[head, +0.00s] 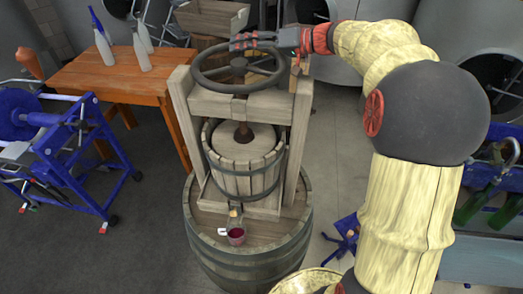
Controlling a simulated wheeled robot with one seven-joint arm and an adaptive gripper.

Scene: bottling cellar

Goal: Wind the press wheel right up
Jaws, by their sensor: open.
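The press wheel (202,79) is a dark ring with spokes and a centre hub, lying flat above the wooden press frame (225,103). Below it a screw runs down to a round wooden plate (243,137) that sits in the top of the slatted basket (240,180). My gripper (236,42) reaches in from the right, over the wheel's far rim. Its fingers point left and are open. I cannot tell whether they touch the rim. My arm comes down the right side and hides part of the room behind it.
The press stands on an upright barrel (240,264), with a cup of dark red liquid (237,236) at the spout. A wooden table (110,77) with bottles (141,52) is at left, near a blue-framed machine (70,160). A blue rack with green bottles (470,207) is at right.

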